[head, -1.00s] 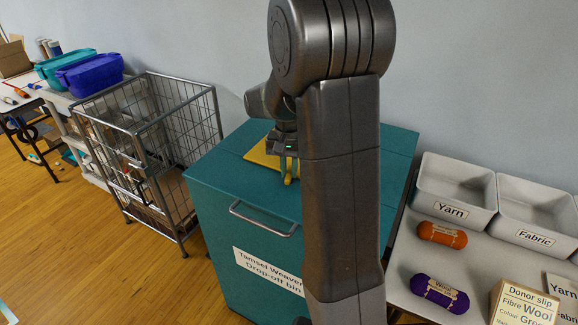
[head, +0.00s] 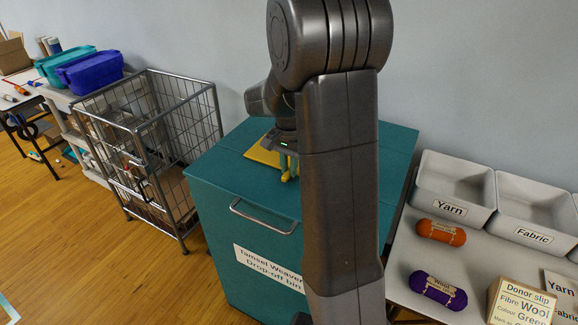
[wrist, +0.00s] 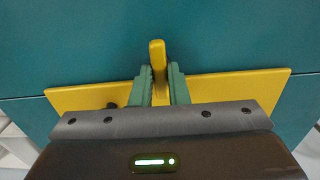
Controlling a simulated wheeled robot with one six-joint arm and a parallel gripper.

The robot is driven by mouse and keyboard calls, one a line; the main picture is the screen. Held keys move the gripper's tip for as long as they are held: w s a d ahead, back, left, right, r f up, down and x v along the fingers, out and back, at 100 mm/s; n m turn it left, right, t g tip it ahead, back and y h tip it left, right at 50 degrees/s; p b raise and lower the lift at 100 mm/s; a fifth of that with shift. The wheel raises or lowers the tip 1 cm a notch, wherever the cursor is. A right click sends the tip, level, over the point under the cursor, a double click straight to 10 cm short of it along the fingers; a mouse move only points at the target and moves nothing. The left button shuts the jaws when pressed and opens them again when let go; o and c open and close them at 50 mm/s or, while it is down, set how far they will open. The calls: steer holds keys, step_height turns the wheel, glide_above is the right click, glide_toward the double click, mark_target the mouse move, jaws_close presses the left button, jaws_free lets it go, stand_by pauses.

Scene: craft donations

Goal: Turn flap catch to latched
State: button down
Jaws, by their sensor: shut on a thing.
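The flap catch is a yellow upright handle (wrist: 157,75) on a yellow plate (wrist: 225,88), on top of the teal drop-off bin (head: 225,180). In the wrist view the handle stands between the two green fingers of my gripper (wrist: 159,85), which is shut on it. In the head view my gripper (head: 287,163) points down at the bin top, with the yellow plate (head: 262,154) partly hidden behind it. My arm hides the right part of the bin top. I cannot tell from these views whether the catch is latched.
A wire cage trolley (head: 150,150) stands left of the bin. On the right, a table holds a Yarn tray (head: 455,208), a Fabric tray (head: 535,237), an orange yarn bundle (head: 441,232), a purple one (head: 438,290) and a donor slip box (head: 520,305).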

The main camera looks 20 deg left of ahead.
steer(key=c, duration=1.4)
jaws_free()
steer(key=shift+r, duration=0.1)
step_height(320, 180, up, 14)
steer(key=shift+f, duration=0.2)
steer(key=shift+f, duration=0.1)
step_height(320, 180, down, 14)
steer(key=shift+r, duration=0.15)
